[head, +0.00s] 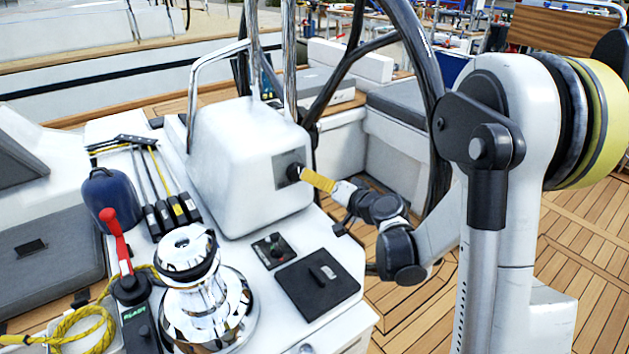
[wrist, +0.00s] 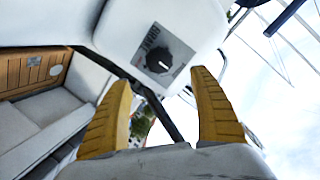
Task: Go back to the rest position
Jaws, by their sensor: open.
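My gripper (head: 318,180) shows in the head view with its yellow fingers in front of the white pedestal box (head: 232,150). In the wrist view my gripper (wrist: 162,78) is open, its two yellow fingers spread wide with nothing between them. A black rotary knob (wrist: 159,60) on a dark square plate, with lettering beside it, lies just beyond the fingertips there. The knob also shows in the head view (head: 294,172), close to the fingertips. The fingers appear apart from the knob, though the exact gap is hard to tell.
The large steering wheel (head: 425,70) stands behind my arm. Teak floor (head: 570,270) is clear at right.

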